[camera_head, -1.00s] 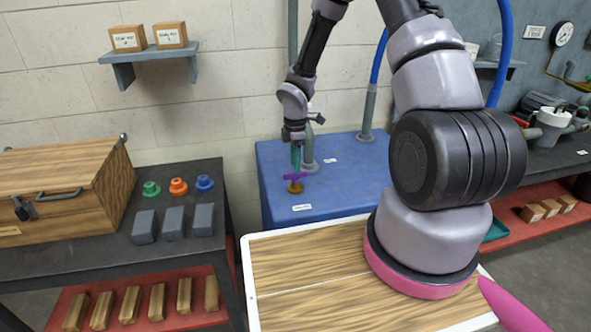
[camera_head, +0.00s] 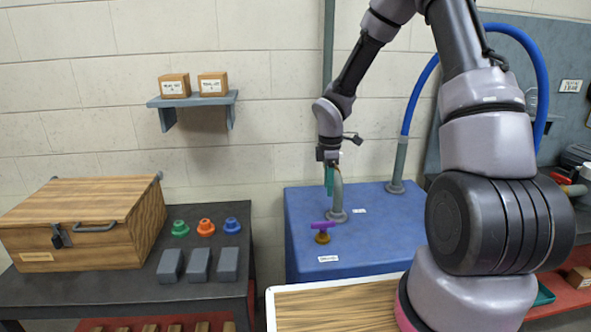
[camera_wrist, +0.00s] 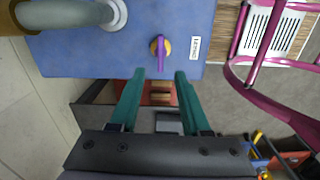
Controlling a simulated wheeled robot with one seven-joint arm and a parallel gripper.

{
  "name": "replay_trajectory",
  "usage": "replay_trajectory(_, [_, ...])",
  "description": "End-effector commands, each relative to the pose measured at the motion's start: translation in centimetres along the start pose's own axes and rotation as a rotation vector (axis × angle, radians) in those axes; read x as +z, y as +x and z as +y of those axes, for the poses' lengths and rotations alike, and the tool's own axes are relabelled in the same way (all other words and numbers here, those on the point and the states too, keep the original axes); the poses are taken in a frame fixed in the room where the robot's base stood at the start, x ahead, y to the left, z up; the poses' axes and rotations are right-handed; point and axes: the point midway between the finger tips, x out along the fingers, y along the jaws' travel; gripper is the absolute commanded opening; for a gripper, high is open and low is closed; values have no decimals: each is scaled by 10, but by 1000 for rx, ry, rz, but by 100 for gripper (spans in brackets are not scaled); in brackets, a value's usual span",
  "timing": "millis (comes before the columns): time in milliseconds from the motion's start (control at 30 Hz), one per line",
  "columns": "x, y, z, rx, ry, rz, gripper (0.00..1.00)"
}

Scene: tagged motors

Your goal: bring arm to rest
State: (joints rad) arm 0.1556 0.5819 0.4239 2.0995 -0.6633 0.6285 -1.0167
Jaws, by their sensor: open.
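My gripper (camera_head: 328,182) is open and empty. It hangs fingers down over the blue bench (camera_head: 300,245), above and apart from a valve with a purple handle and brass base (camera_head: 322,232). In the wrist view the two green fingers (camera_wrist: 152,76) are spread with a clear gap. There the purple handle (camera_wrist: 161,53) lies beyond the fingertips, toward the bench's edge, and nothing is between the fingers. My arm is raised, with its elbow above the picture's top edge.
A grey pipe (camera_head: 337,200) and a blue hose (camera_head: 424,75) rise from the bench near my gripper. A dark table (camera_head: 215,255) at left holds a wooden chest (camera_head: 85,220), three coloured knobbed pieces and grey blocks. A wall shelf (camera_head: 200,100) carries two boxes.

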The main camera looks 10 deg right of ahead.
Motion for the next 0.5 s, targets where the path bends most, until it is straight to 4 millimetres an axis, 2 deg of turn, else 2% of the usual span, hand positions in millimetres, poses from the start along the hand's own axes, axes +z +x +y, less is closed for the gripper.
replay_trajectory(33, [6, -19, 0, 25, 54, -11, 47])
replay_trajectory(233, [33, -104, -16, 126, 394, -24, 47])
replay_trajectory(500, [59, -206, -65, 247, 887, 78, 47])
